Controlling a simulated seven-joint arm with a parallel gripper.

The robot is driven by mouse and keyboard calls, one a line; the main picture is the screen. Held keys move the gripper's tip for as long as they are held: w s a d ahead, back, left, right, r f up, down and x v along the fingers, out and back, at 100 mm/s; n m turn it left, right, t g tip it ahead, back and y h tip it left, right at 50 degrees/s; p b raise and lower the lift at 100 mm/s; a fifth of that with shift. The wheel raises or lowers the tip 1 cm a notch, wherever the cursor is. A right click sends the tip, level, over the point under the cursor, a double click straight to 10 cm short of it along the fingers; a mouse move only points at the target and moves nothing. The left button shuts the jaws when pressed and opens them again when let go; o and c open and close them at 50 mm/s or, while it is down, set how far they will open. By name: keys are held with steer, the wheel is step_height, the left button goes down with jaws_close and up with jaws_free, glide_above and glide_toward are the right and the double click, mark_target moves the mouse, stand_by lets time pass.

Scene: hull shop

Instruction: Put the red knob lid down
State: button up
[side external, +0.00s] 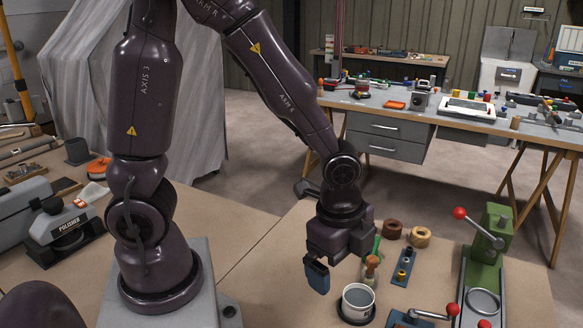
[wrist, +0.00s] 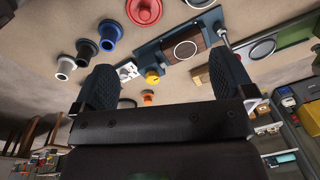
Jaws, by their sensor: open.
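In the wrist view, a round red lid with a raised knob (wrist: 144,10) lies on the tan bench top at the upper edge, partly cut off. It is beyond my fingertips and apart from them. I cannot pick it out surely in the side view. My gripper (wrist: 162,64) is open, with a dark finger at each side and nothing held between them. In the side view my gripper (side external: 340,266) hangs above the bench, behind and left of a grey-white cup (side external: 358,302). One blue finger shows clearly there; the other is mostly hidden.
A green press (side external: 492,240) with a red-ball lever stands at the right. A second red-ball lever (side external: 436,313) is near the front. Blue (wrist: 107,31), black (wrist: 86,49) and white (wrist: 66,66) flanged pieces lie near the lid.

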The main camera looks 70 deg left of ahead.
steer(key=s+a+r+n+t, duration=0.2)
steer(key=s+r+n, duration=0.2)
steer(key=r+n, duration=0.2)
steer(key=s+a+r+n+t, duration=0.2)
steer(key=r+n, duration=0.4)
steer(key=r, duration=0.5)
steer(key=shift+s+a+n, duration=0.4)
steer(key=shift+s+a, duration=0.35)
steer(key=shift+s, duration=0.15)
